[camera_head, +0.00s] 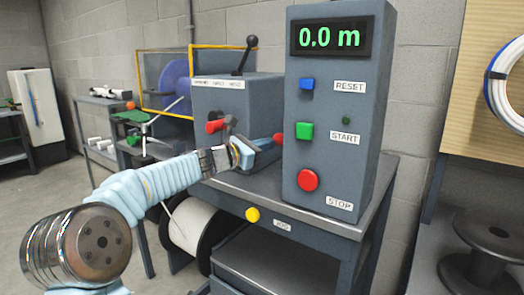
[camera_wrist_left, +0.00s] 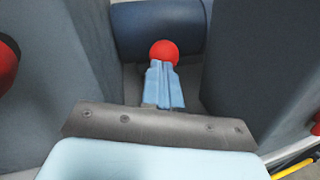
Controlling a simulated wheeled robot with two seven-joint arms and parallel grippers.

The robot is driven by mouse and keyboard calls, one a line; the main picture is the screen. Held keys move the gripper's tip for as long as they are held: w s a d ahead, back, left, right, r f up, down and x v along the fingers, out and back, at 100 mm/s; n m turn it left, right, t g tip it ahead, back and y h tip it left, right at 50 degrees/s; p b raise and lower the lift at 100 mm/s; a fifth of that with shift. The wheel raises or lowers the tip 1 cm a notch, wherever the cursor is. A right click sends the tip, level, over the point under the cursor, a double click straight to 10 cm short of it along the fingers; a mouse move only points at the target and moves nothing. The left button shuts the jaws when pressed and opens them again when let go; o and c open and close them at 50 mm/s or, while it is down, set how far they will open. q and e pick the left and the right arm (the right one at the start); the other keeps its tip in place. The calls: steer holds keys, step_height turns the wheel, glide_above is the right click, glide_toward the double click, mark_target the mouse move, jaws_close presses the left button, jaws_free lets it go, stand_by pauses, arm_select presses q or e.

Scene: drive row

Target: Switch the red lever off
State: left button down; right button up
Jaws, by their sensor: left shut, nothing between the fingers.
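A red ball knob (camera_head: 278,138) shows between the grey machine box and the control panel. It also shows in the left wrist view (camera_wrist_left: 164,52), in front of a dark blue cylinder; any shaft below it is hidden by my fingers. My left gripper (camera_head: 268,142) is shut and empty, its tips right at the ball; I cannot tell whether they touch. In the left wrist view the closed fingers (camera_wrist_left: 164,82) point at the ball. A red handle (camera_head: 216,126) sits on the front of the grey box, left of my gripper. My right gripper is not in view.
The control panel (camera_head: 327,185) with a "0.0 m" display and blue, green and red buttons stands close right of my gripper. A black-knobbed lever (camera_head: 247,52) rises from the grey box (camera_head: 240,95). A yellow button (camera_head: 252,214) is on the bench front. A white spool (camera_head: 193,228) hangs below.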

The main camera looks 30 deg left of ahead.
arm_select(q)
steer(key=shift+w+d+r+p, duration=0.1)
steer(key=shift+w+r+p, duration=0.35)
steer(key=shift+r, duration=0.3)
steer(key=shift+w+r+p, duration=0.35)
steer(key=shift+w+r, duration=0.2)
steer(key=shift+r, duration=0.15)
